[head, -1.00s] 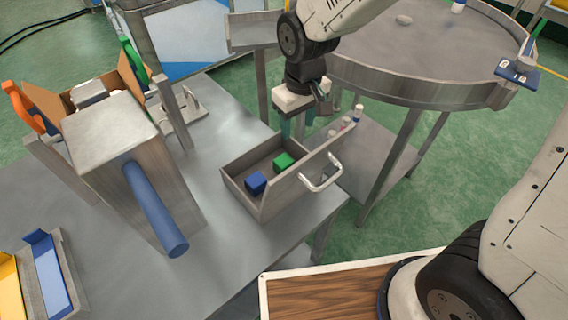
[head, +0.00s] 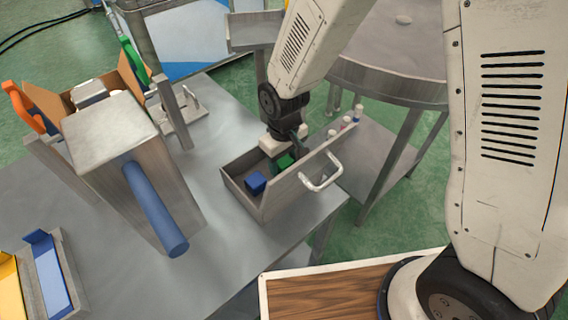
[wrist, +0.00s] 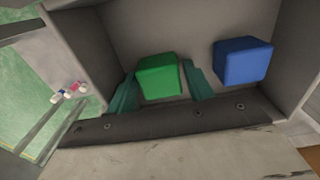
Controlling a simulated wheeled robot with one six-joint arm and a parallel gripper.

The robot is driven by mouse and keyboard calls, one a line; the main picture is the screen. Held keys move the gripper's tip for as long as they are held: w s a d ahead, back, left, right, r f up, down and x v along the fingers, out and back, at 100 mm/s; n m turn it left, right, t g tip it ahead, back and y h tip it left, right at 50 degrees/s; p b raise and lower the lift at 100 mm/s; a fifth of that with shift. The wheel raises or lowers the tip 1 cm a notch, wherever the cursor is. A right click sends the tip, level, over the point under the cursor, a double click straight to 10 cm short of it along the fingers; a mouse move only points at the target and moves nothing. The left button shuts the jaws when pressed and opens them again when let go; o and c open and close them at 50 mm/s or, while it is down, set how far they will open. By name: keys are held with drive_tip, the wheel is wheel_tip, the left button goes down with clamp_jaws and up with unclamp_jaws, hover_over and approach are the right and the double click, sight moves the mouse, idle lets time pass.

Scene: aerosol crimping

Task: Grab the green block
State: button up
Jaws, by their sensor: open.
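The green block (wrist: 158,77) lies on the floor of the grey drawer (wrist: 284,28). In the wrist view my gripper (wrist: 158,92) is open, with one teal finger on each side of the green block. The right finger looks very close to it; I cannot tell whether either finger touches. In the head view my gripper (head: 284,158) is down inside the drawer (head: 283,197), and the green block (head: 285,161) is partly hidden by it. A blue block (wrist: 241,61) sits to the right of the green block, and it also shows in the head view (head: 255,182).
The drawer's front wall with its handle (head: 321,173) stands close to my gripper. A large metal machine with a blue cylinder (head: 155,210) is on the table to the left. Small bottles (head: 346,121) stand beyond the drawer. A round metal table (head: 385,78) is behind.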

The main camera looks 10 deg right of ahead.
drive_tip(key=c, duration=0.7)
drive_tip(key=shift+c, duration=0.2)
